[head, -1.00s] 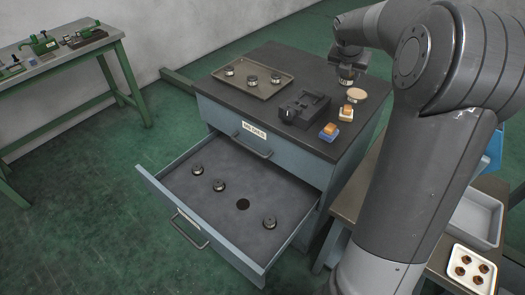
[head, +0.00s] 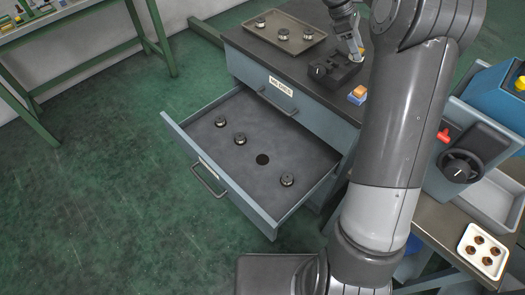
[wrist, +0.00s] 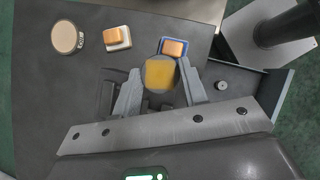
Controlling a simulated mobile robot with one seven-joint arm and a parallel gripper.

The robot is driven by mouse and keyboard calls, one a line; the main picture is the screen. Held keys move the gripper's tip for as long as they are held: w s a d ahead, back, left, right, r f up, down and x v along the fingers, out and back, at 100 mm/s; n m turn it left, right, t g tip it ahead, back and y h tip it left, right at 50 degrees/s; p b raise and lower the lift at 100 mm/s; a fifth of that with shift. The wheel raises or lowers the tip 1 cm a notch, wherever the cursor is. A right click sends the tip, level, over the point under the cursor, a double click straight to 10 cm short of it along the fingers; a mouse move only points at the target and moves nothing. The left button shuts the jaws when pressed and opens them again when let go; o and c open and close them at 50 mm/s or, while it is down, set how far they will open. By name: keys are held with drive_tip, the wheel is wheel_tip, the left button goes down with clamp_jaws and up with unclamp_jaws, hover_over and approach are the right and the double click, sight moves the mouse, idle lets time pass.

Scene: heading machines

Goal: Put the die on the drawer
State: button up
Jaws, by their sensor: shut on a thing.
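My gripper (wrist: 160,88) is shut on a round grey piece with a yellow square on its face, which I take as the die (wrist: 160,74). In the head view my gripper (head: 357,50) is above the cabinet top, by the black fixture (head: 335,70); the held piece is too small to make out there. The open drawer (head: 205,150) is at the cabinet's front. It holds three similar round dies (head: 240,139) and one empty dark round hole (head: 262,159), between the middle die and the right one.
A tray (head: 290,48) with three round pieces stands at the cabinet's back left. A block on a blue base (wrist: 173,47), a block on a white base (wrist: 117,38) and a tan disc (wrist: 64,36) stand near the gripper. A side bench (head: 430,215) is at right.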

drive_tip(key=s+a+f+m+g+y, duration=0.2)
drive_tip(key=a+m, duration=0.4)
drive_tip(key=s+a+f+m+g+y, duration=0.1)
drive_tip(key=a+f+m+g+y, duration=0.15)
drive_tip(key=a+m, duration=0.3)
drive_tip(key=m+t+y, duration=0.4)
drive_tip(key=m+t, duration=0.9)
drive_tip(key=m, duration=2.3)
approach(261, 155)
drive_tip(key=shift+w+a+r+n+h, duration=0.15)
drive_tip(key=shift+w+a, duration=0.1)
drive_tip(key=shift+w, duration=0.25)
drive_tip(key=shift+w+a+r+n+h, duration=0.1)
drive_tip(key=shift+w+a, duration=0.2)
drive_tip(key=shift+w, duration=0.2)
drive_tip(key=shift+f, duration=1.95)
